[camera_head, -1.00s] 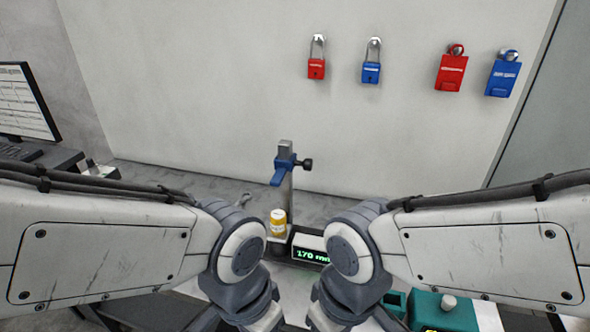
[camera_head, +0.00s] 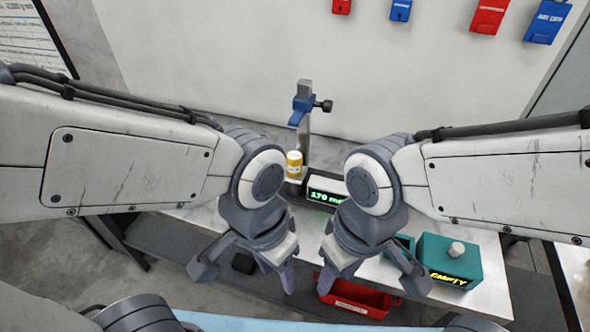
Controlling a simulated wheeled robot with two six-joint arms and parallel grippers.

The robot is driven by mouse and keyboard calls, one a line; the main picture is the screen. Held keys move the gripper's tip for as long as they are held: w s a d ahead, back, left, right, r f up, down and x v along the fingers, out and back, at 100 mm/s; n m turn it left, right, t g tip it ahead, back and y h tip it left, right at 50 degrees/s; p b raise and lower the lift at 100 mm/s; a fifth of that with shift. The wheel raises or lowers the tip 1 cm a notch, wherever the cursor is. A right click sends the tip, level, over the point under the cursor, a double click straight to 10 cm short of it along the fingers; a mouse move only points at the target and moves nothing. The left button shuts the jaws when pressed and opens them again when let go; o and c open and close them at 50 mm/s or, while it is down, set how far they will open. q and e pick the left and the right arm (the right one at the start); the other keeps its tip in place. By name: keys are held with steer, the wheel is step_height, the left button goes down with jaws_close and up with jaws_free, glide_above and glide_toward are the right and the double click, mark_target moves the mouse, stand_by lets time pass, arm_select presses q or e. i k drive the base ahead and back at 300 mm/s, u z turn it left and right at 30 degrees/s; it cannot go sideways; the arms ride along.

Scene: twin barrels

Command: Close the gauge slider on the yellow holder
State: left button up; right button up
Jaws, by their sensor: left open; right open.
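The height gauge (camera_head: 304,130) stands upright at the back of the table, with a blue slider (camera_head: 301,106) high on its grey post and a dark knob (camera_head: 323,106) on the slider's right. A yellow holder with a white label (camera_head: 294,164) stands on the gauge base under the slider, with a clear gap between them. A black display (camera_head: 326,195) beside it reads about 170 in green, partly hidden by my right arm. My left gripper (camera_head: 241,277) and my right gripper (camera_head: 375,282) are open and empty, near the table's front edge, well in front of the gauge.
A teal box (camera_head: 450,259) marked EMPTY with a pale knob stands on the white table (camera_head: 485,296) at right. A red bin (camera_head: 357,300) sits low in front. Red and blue locks and boxes (camera_head: 490,15) hang on the back wall. My forearms hide much of the table.

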mark_target(301, 107)
steer(key=u, duration=0.5)
steer(key=k, duration=1.05)
steer(key=z, duration=0.45)
steer(key=i, duration=1.45)
steer(key=u, duration=0.6)
